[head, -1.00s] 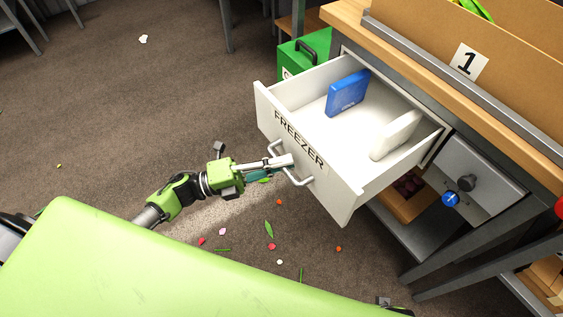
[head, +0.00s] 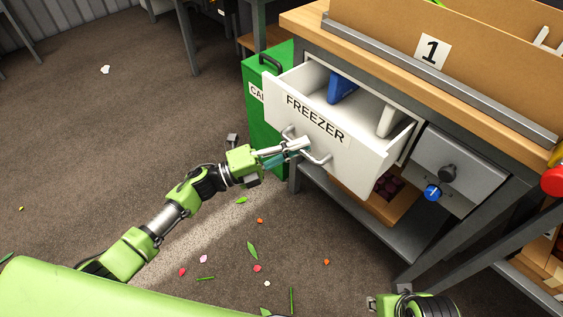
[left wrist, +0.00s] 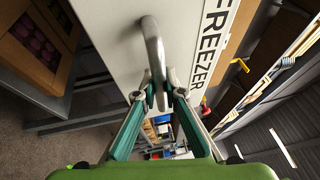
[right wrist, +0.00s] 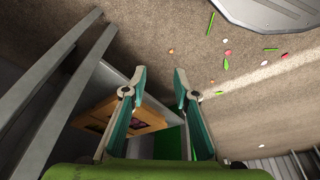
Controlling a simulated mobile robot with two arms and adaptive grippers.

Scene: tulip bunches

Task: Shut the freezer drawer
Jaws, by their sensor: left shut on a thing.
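The white freezer drawer (head: 345,156) is partly open under the workbench, with "FREEZER" on its front. A blue pack (head: 342,88) and a white pack (head: 391,119) stand inside it. My left gripper (head: 300,146) is at the drawer's metal handle (head: 318,158). In the left wrist view its fingers (left wrist: 161,88) are closed on the handle bar (left wrist: 153,50). My right gripper shows at the bottom edge of the head view, its fingers hidden there. In the right wrist view the right gripper (right wrist: 158,88) is open and empty above the floor.
A green bin (head: 263,120) stands left of the drawer. The wooden bench top (head: 420,85) is above. Petals and leaves (head: 252,251) lie on the floor; the floor at left is mostly clear.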

